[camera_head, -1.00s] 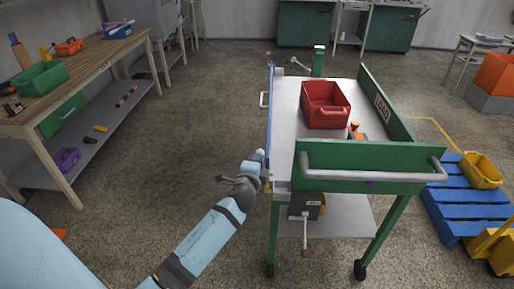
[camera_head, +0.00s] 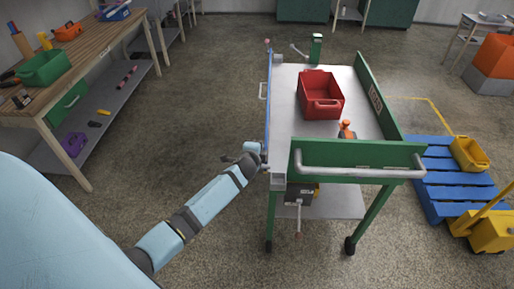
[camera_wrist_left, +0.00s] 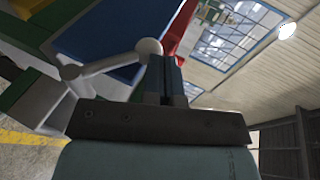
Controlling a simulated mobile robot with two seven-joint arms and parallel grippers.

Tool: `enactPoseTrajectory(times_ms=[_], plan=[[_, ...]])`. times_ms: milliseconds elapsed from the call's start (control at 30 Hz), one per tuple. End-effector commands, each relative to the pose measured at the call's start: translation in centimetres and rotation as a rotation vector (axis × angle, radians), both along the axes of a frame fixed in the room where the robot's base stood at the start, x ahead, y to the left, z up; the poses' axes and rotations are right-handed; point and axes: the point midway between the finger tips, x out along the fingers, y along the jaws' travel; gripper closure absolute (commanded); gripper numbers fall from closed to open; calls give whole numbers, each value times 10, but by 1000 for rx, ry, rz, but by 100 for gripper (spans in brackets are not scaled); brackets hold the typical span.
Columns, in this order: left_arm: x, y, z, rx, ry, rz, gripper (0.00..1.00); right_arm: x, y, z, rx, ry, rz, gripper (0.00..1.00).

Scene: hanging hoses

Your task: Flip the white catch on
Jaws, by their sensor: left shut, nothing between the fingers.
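A white lever with a round knob, which looks like the white catch (camera_wrist_left: 108,64), shows in the left wrist view beside a blue panel (camera_wrist_left: 98,32). My left gripper (camera_wrist_left: 170,62) is shut and empty, with its fingertips close to the right of the knob; I cannot tell whether they touch. In the head view my left gripper (camera_head: 256,150) is at the near left corner of the green trolley (camera_head: 345,152), beside its blue side panel (camera_head: 268,105). The catch is not clearly visible there behind the gripper. My right gripper is not in view.
A red bin (camera_head: 321,102) and an orange-topped object (camera_head: 346,128) are on the trolley top. A wooden bench (camera_head: 90,55) stands at the left. A blue pallet (camera_head: 440,180) and a yellow pallet truck (camera_head: 488,228) are at the right. The floor left of the trolley is clear.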

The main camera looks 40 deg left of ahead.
Motion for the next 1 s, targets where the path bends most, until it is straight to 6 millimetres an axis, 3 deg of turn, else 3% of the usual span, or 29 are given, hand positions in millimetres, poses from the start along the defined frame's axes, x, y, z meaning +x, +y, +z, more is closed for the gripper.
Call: enactPoseTrajectory(times_ms=[767, 1000], plan=[[6, 3, -3, 0, -1, 0, 100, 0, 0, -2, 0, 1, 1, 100], [6, 5, 6, 1, -1, -1, 100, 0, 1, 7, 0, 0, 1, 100]])
